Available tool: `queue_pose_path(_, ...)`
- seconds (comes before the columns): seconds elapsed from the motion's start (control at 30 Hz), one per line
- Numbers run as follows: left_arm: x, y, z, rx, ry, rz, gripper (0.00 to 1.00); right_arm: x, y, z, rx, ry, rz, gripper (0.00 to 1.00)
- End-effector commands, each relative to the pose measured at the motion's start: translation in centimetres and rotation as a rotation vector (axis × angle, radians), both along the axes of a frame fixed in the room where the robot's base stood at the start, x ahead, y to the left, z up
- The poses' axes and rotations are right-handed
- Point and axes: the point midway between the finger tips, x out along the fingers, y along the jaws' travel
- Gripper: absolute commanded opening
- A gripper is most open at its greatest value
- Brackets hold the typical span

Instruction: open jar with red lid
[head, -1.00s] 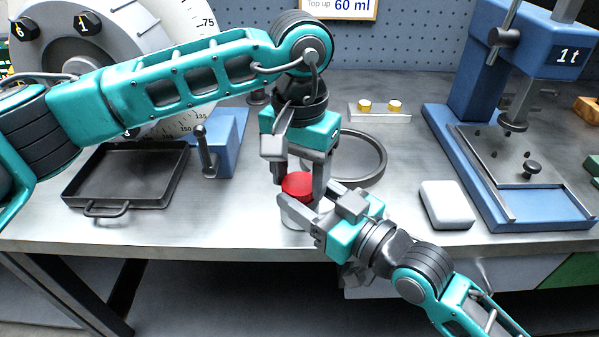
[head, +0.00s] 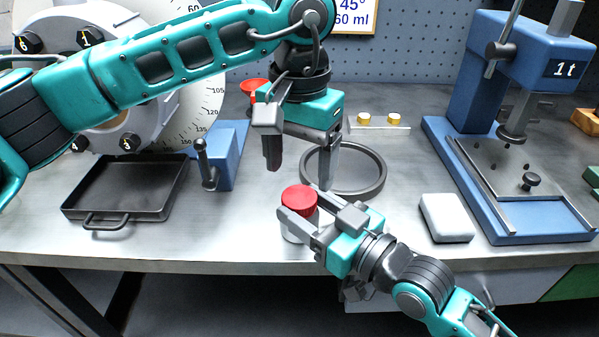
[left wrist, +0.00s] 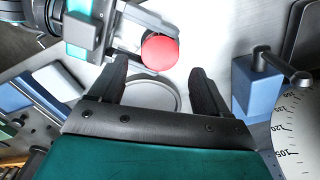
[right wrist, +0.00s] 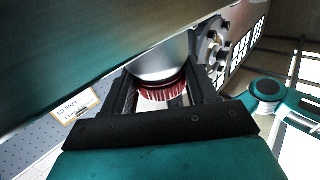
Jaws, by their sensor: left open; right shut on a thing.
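My right gripper (head: 301,223) is shut on the jar from the right, below the lid. In the right wrist view the jar (right wrist: 158,62) sits between the fingers, with the ribbed side of the red lid (right wrist: 162,92) showing. My left gripper (head: 301,165) is open and empty, above and behind the lid. In the left wrist view the lid (left wrist: 159,51) lies beyond the open fingers, apart from them.
A dark ring (head: 372,188) lies behind the jar. A black tray (head: 80,206) and a blue stand with a lever (head: 222,170) are at left. A white block (head: 446,219) and a blue press (head: 470,180) are at right. A red funnel-like thing (head: 253,86) is at the back.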

Motion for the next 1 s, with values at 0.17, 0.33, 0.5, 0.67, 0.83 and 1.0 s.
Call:
queue_pose_path(0.17, 0.0, 0.0, 2.1, -0.001, -0.004, -0.163, 0.77, -0.1, 0.0, -0.8, -0.011, 0.017, 0.002, 0.00)
queue_pose_path(0.33, 0.0, 0.0, 2.4, 0.001, 0.000, -0.256, 0.77, -0.1, 0.0, -0.8, -0.011, 0.017, 0.002, 0.00)
queue_pose_path(0.5, -0.1, 0.1, 0.2, 0.002, 0.004, -0.262, 0.77, -0.1, 0.0, -0.8, -0.011, 0.017, 0.002, 0.00)
queue_pose_path(0.67, -0.1, 0.0, -2.3, 0.001, 0.002, -0.260, 0.77, -0.1, 0.0, -0.8, -0.011, 0.017, 0.002, 0.00)
queue_pose_path(0.83, 0.0, 0.0, -4.3, 0.000, 0.001, -0.259, 0.77, -0.1, 0.0, -0.8, -0.011, 0.017, 0.002, 0.00)
queue_pose_path(1.0, 0.0, 0.0, -5.0, 0.001, -0.001, -0.259, 0.77, -0.1, 0.0, -0.8, -0.011, 0.017, 0.002, 0.00)
